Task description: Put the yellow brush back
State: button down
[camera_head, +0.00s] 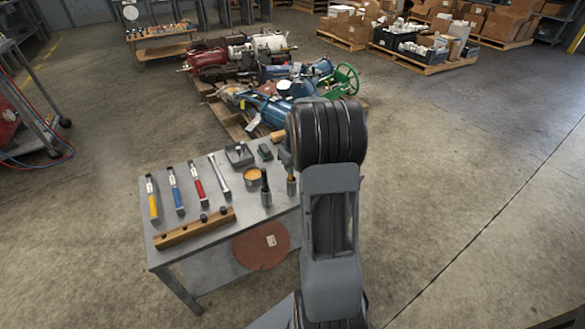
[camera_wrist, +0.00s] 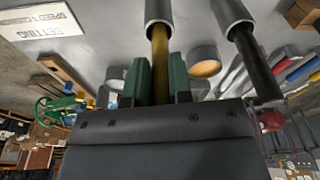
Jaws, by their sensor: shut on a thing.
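The yellow brush's handle (camera_wrist: 160,55) stands between the green fingers of my gripper (camera_wrist: 160,85) in the wrist view. My gripper is shut on it. The handle's far end meets a grey metal cylinder (camera_wrist: 158,12), which looks like a holder cup. I cannot tell how deep it sits, and the bristles are hidden. In the head view this grey cup (camera_head: 292,188) shows just left of my arm, below a bit of green finger; my arm hides the rest. A black handle (camera_wrist: 255,60) stands in a second grey cup (camera_wrist: 230,10) beside it; it also shows in the head view (camera_head: 265,181).
Pallets of machine parts (camera_head: 270,105) stand behind. The floor at right is clear.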

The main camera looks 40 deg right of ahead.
jog(key=shift+f, duration=0.15)
jog(key=c, duration=1)
grip_release()
notch_tip(320, 180, up, 11)
jog(key=s+p, duration=0.2)
jog(key=p, duration=0.1)
jog(key=s+a+r, duration=0.2)
jog(key=s+a, duration=0.1)
jog(key=a, duration=0.4)
jog(key=s+a+r, duration=0.2)
jog(key=s+a, duration=0.1)
jog(key=a, duration=0.5)
jog(key=shift+t, duration=0.5)
jog(key=s+a, duration=0.2)
jog(key=s, duration=0.1)
jog(key=s+a+f, duration=0.1)
jog(key=s+a, duration=0.2)
jog(key=s+a+f, duration=0.1)
jog(key=s+a, duration=0.2)
